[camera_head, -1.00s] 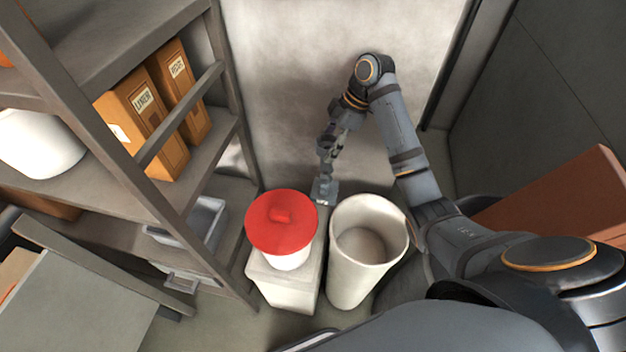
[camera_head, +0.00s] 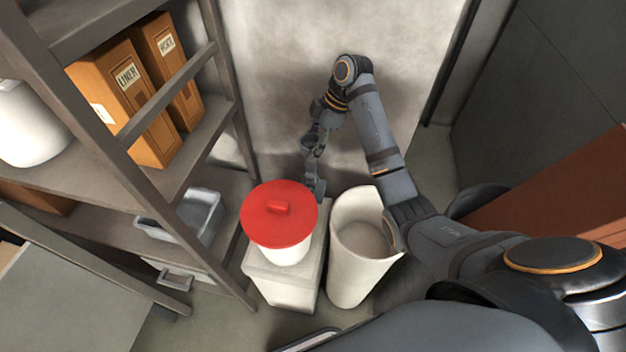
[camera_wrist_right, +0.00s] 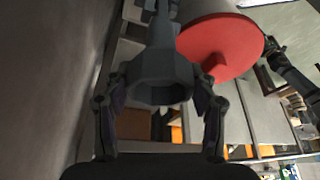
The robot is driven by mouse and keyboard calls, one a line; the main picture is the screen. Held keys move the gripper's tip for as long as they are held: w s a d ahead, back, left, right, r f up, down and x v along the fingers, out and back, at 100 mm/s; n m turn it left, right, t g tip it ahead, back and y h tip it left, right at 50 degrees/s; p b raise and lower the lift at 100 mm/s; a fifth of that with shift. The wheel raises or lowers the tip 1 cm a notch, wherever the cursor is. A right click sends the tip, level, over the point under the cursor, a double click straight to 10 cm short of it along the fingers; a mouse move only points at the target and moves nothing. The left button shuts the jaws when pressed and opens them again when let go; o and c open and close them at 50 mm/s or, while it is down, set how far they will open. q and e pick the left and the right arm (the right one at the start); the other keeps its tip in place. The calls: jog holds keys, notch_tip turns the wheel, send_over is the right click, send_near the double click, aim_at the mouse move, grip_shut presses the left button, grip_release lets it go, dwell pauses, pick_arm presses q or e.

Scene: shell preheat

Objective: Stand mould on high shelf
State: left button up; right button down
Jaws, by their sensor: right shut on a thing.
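My right gripper (camera_head: 316,158) hangs beyond the red-lidded pot in the head view, its arm coming in from the right. In the wrist view my right gripper (camera_wrist_right: 158,110) has its fingers on both sides of a dark grey, flared, faceted piece (camera_wrist_right: 160,72), which looks like the mould. Its lower end (camera_head: 317,189) shows in the head view beside the red lid. A tall grey shelf rack (camera_head: 62,95) stands at the left. A dark arm at the right of the wrist view may be my left one; its jaws are too small to read.
The pot with a red lid (camera_head: 279,213) stands on a pale block (camera_head: 284,285). A tall white open bin (camera_head: 352,265) stands right of it. Orange boxes (camera_head: 122,98), a white container (camera_head: 28,125) and a grey tray (camera_head: 178,222) occupy the rack. A wall (camera_head: 300,60) is behind.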

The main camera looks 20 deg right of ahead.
aim_at(313, 164)
notch_tip(313, 164, down, 8)
jog(key=shift+r+p, duration=0.1)
jog(key=shift+p, duration=0.45)
jog(key=shift+f, duration=2.25)
jog(key=shift+c, duration=2)
grip_release()
jog(key=shift+s+f, duration=0.1)
jog(key=b+v, duration=0.1)
jog(key=v, duration=1)
jog(key=shift+r, duration=0.3)
jog(key=shift+d+r, duration=0.2)
jog(key=shift+r, duration=0.15)
jog(key=shift+o, duration=0.3)
